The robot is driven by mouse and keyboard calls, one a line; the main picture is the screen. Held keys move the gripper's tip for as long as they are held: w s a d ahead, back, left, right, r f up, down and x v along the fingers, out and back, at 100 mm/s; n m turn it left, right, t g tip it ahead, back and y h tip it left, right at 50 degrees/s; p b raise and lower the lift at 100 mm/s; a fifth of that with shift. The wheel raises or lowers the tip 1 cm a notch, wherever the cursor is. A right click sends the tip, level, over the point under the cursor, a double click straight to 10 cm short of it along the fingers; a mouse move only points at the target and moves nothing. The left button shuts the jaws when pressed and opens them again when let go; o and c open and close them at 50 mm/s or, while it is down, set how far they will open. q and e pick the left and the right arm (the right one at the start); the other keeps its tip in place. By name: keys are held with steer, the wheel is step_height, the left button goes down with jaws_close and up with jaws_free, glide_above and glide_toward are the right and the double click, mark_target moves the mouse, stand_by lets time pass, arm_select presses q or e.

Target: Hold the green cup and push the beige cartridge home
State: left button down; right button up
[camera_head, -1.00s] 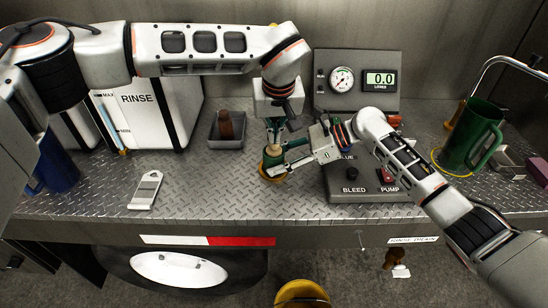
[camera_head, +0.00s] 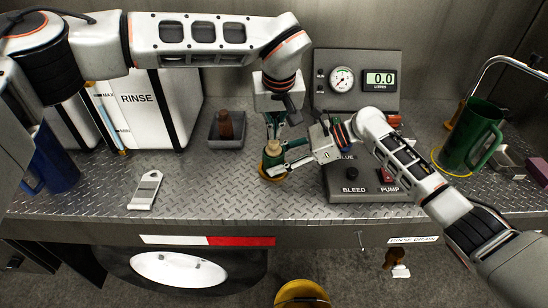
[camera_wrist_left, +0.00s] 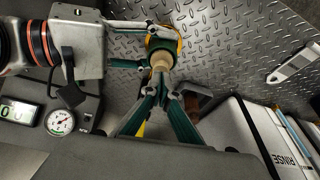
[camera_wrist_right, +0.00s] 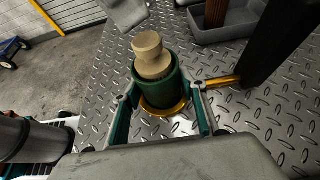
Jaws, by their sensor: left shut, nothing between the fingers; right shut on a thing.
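The green cup (camera_head: 272,160) stands upright on a yellow-orange ring (camera_wrist_right: 165,108) on the metal deck. The beige cartridge (camera_wrist_right: 151,58) sits upright in the cup's mouth, its upper part sticking out above the rim. My right gripper (camera_head: 277,168) is shut on the cup, one finger on each side of it in the right wrist view (camera_wrist_right: 162,95). My left gripper (camera_head: 273,134) points down, shut and empty, just above the cartridge. In the left wrist view its fingertips (camera_wrist_left: 160,86) are close to the cartridge's top (camera_wrist_left: 162,62); whether they touch is unclear.
A grey tray (camera_head: 213,141) with a brown piece stands behind left. The gauge and pump panel (camera_head: 335,180) is close on the right. A big green mug (camera_head: 474,135) stands far right. A white tag-like tool (camera_head: 146,190) lies at front left, with bare deck between.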

arm_select(q)
steer(key=shift+r, duration=0.75)
steer(key=v, duration=1.1)
steer(key=shift+r, duration=0.2)
steer(key=shift+s, duration=0.15)
arm_select(e)
steer(key=o, duration=0.9)
steer(key=v, duration=1.2)
arm_select(q)
steer(key=shift+f, duration=0.1)
arm_select(e)
steer(key=shift+s+f, duration=0.1)
